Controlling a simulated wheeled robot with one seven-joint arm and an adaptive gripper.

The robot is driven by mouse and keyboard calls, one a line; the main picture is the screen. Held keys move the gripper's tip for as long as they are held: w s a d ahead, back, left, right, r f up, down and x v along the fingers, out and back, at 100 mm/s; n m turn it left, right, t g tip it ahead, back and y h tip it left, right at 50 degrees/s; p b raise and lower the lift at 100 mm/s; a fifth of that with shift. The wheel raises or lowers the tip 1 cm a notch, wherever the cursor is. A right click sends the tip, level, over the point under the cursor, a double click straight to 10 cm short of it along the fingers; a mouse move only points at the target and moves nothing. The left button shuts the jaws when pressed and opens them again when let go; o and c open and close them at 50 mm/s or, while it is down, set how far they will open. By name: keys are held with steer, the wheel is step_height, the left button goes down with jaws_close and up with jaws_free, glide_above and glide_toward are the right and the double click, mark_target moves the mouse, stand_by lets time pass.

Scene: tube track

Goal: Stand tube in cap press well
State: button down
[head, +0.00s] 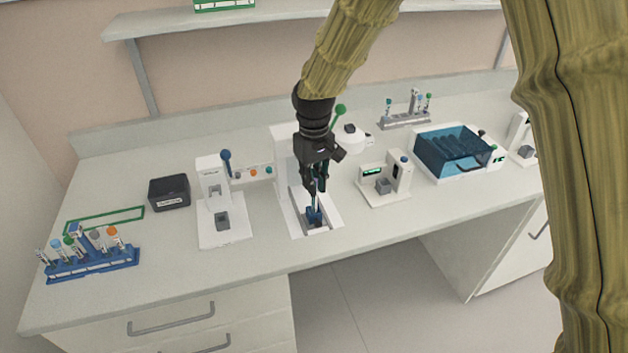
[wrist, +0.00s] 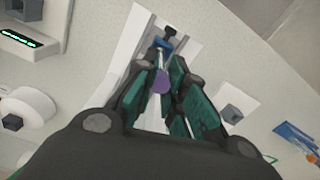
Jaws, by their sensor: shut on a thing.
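My gripper (head: 316,188) points down over the white machine (head: 289,165) in the middle of the bench. It is shut on a slim tube, whose round purple top (wrist: 161,82) shows between the green finger pads in the wrist view. Below the fingers a dark blue holder (head: 314,216) sits in a recess at the machine's front; it also shows in the wrist view (wrist: 165,40). The tube's lower end is above or in this holder; I cannot tell which. To the left stands a white press-like stand (head: 213,180) with a blue-knobbed lever and a grey well block (head: 222,221).
A blue rack (head: 95,265) with several capped tubes is at the far left. A black box (head: 169,193) stands behind it. A small device (head: 384,185) with a display and a blue-lidded bin (head: 453,150) stand to the right. Bare bench lies along the front edge.

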steer(key=shift+f, duration=0.6)
steer(key=c, duration=1.4)
jaws_free()
steer(key=shift+r, duration=0.15)
step_height(320, 180, up, 12)
steer(key=shift+w+f, duration=0.1)
steer(key=shift+f, duration=0.05)
